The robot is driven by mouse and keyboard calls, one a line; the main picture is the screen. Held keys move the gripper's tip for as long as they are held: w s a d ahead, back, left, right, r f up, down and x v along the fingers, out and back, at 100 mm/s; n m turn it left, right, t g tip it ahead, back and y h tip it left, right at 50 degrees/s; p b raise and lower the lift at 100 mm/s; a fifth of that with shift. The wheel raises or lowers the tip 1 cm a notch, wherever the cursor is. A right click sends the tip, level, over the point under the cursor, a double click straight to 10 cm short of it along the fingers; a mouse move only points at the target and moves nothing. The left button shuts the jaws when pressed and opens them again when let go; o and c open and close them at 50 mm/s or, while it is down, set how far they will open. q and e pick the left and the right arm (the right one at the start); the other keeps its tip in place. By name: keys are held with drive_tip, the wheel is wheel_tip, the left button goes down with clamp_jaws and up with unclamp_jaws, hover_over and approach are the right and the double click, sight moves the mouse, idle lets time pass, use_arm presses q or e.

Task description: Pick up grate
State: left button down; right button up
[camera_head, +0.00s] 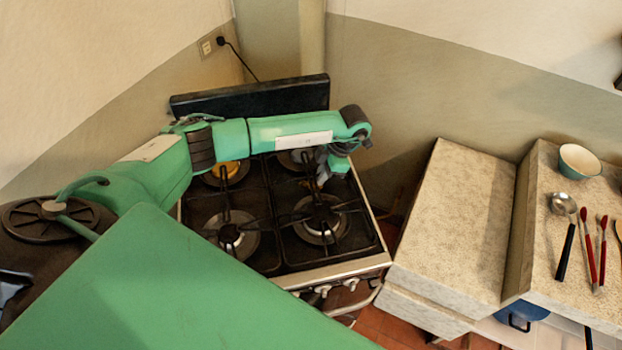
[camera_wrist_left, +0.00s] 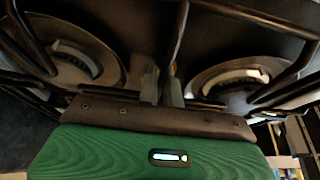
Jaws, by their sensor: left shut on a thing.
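The grate is a frame of thin black bars (camera_head: 345,207) over the burners of the stove at the middle of the head view. In the left wrist view a dark grate bar (camera_wrist_left: 178,42) runs down between my fingertips. My left gripper (camera_head: 322,178) points down at the right half of the stove, and its fingers also show in the left wrist view (camera_wrist_left: 166,86). It is shut on the grate bar. The grate appears to lie at the stove top; any gap under it cannot be made out. My right gripper is not in view.
The stove (camera_head: 335,267) has knobs along its front and a raised black lid (camera_head: 255,100) behind. A speckled counter (camera_head: 452,225) stands to the right. Further right are a bowl (camera_head: 579,160), a ladle (camera_head: 565,230) and red-handled utensils (camera_head: 587,250). A blue pot (camera_head: 522,314) sits below.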

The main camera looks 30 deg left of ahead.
use_arm(q)
drive_tip(key=shift+r, duration=0.15)
idle(0.6)
drive_tip(key=shift+r, duration=0.1)
drive_tip(key=shift+w+r+b, duration=0.1)
drive_tip(key=shift+r+b, duration=0.2)
drive_tip(key=shift+r, duration=0.25)
wheel_tip(320, 180, up, 6)
drive_tip(key=shift+b, duration=1.05)
wheel_tip(320, 180, up, 13)
drive_tip(key=shift+f+b, duration=0.2)
drive_tip(key=shift+b, duration=0.1)
